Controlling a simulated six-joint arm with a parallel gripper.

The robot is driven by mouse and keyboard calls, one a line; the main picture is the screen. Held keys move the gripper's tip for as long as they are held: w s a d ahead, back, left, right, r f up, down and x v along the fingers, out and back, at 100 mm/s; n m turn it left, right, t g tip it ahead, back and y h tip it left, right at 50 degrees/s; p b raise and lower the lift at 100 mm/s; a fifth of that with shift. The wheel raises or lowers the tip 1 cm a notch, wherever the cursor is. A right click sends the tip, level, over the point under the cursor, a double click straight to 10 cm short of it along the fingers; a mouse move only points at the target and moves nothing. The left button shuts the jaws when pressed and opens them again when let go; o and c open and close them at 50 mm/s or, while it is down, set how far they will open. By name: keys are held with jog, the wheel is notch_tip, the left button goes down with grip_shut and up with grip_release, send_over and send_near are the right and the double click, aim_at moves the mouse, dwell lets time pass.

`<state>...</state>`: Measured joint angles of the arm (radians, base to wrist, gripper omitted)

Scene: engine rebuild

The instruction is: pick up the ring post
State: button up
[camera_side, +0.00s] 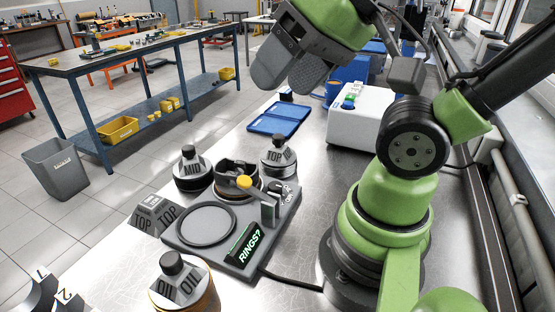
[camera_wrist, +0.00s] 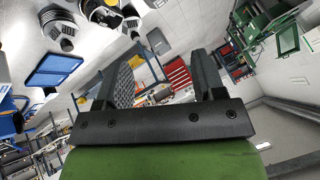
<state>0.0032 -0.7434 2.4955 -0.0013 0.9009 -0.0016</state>
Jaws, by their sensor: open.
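Three dark posts with knobs and grey lettered collars stand around a grey fixture (camera_side: 220,250): MID (camera_side: 191,170) behind left, TOP (camera_side: 278,158) behind right, and OIL (camera_side: 184,284) in front. I cannot tell which is the ring post. The fixture carries a flat dark ring, a round dark holder (camera_side: 236,174), a yellow knob (camera_side: 244,182) and a lit "RINGS?" sign. My gripper (camera_side: 290,72) is open and empty, high above and behind the posts. In the wrist view my gripper (camera_wrist: 165,78) has nothing between its fingers; two posts show at the upper left.
A blue tray (camera_side: 279,119) lies behind the posts, and a white box (camera_side: 361,119) stands right of it. A grey TOP-marked block (camera_side: 156,213) sits left of the fixture. A cable runs from the fixture towards my base. The bench is clear left of the blue tray.

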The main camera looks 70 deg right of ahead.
jog(key=w+d+m+g+h, duration=0.1)
jog(key=w+d+g+h, duration=0.1)
jog(key=w+d, duration=0.45)
jog(key=m+g, duration=0.3)
jog(key=g, duration=0.2)
send_near(278, 136)
jog(key=shift+w, duration=0.25)
notch_tip(278, 136, down, 4)
jog(key=shift+d+f, duration=0.15)
jog(key=shift+f, duration=0.05)
notch_tip(278, 136, down, 6)
jog(key=shift+s+r, duration=0.1)
jog(key=shift+s, duration=0.05)
grip_shut()
